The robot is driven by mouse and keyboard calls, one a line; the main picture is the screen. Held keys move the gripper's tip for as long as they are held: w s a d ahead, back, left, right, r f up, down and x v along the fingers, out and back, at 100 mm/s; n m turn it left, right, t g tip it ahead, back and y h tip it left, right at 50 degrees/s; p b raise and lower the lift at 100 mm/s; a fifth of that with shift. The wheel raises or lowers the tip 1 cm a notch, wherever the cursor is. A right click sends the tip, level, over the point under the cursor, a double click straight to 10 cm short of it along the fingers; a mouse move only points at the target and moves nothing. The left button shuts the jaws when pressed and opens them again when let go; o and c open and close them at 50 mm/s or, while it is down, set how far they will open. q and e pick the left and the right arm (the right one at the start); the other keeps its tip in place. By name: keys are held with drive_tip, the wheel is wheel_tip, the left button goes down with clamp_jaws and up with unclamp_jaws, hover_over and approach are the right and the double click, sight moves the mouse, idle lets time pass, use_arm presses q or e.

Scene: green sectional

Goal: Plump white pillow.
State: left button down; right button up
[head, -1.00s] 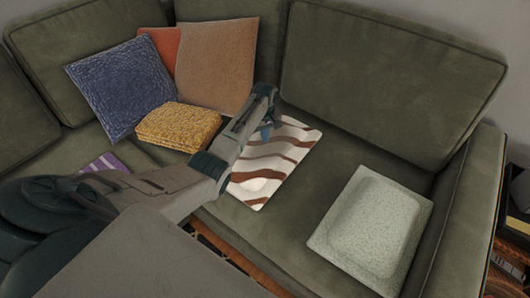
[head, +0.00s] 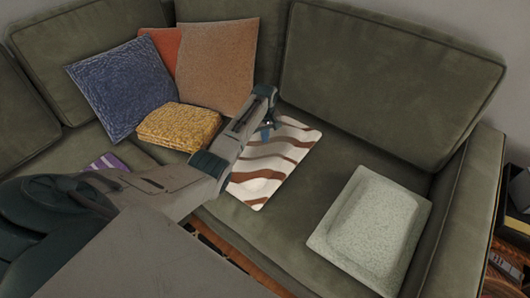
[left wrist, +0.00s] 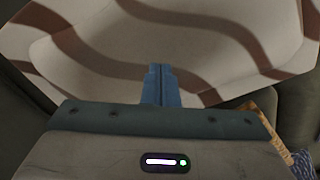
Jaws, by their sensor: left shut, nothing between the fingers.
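A white pillow with brown wavy stripes (head: 277,165) lies on the seat in the middle of the sofa. It fills the upper part of the left wrist view (left wrist: 215,45). My left gripper (head: 268,131) is over the pillow's far left part in the head view. Its blue fingers are closed together (left wrist: 160,72) with nothing between them, pointing at the pillow. I cannot tell whether the tips touch the cloth. My left forearm hides the pillow's left edge. My right gripper is not in view.
A pale speckled cushion (head: 370,230) lies to the right on the seat. A folded yellow blanket (head: 178,127), a blue pillow (head: 120,88), a brown pillow (head: 217,65) and an orange pillow (head: 165,45) are to the left. The green backrest (head: 390,80) stands behind.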

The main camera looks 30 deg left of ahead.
use_arm(q)
drive_tip(key=shift+s+d+f+p, duration=0.1)
drive_tip(key=shift+s+f+p, duration=0.1)
drive_tip(key=shift+f+p, duration=0.1)
idle(0.7)
drive_tip(key=shift+w+r+p, duration=0.1)
drive_tip(key=shift+r+p, duration=0.45)
drive_tip(key=shift+p, duration=0.2)
drive_tip(key=shift+r, duration=0.35)
drive_tip(key=shift+w+f, duration=0.1)
drive_tip(key=shift+f, duration=0.2)
drive_tip(key=shift+f, duration=0.3)
drive_tip(key=shift+f+p, duration=0.25)
drive_tip(key=shift+p, duration=0.05)
idle(1.2)
